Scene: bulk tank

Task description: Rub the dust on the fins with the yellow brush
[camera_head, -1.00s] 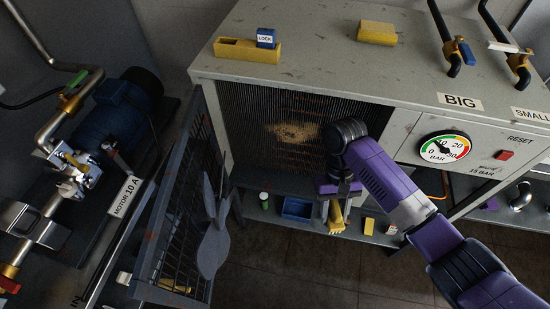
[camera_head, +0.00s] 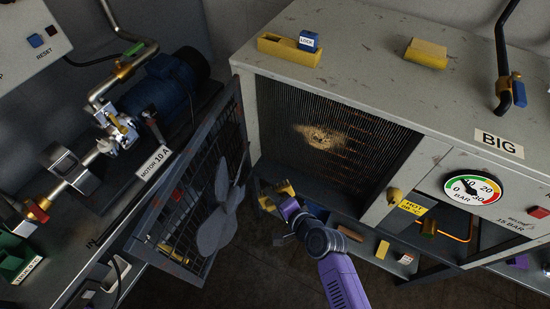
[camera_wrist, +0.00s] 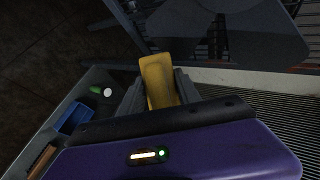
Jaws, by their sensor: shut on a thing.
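The dust (camera_head: 322,137) is a tan patch on the dark vertical fins (camera_head: 345,115) inside the grey cabinet's front opening. The yellow brush (camera_wrist: 157,82) is between my gripper's fingers in the wrist view; its far end and bristles cannot be made out. My gripper (camera_head: 277,198) is shut on the brush, below and left of the dust in the head view, in front of the opening's lower edge. The brush shows there as a small yellow piece (camera_head: 285,188) by the fingers. It looks apart from the dust.
The mesh door with a grey fan (camera_head: 222,208) stands swung open left of the fins. A shelf below holds a yellow block (camera_head: 382,250); a blue bin (camera_wrist: 75,119) and green bottle (camera_wrist: 97,90) also lie there. A yellow tray (camera_head: 288,48) sits on top.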

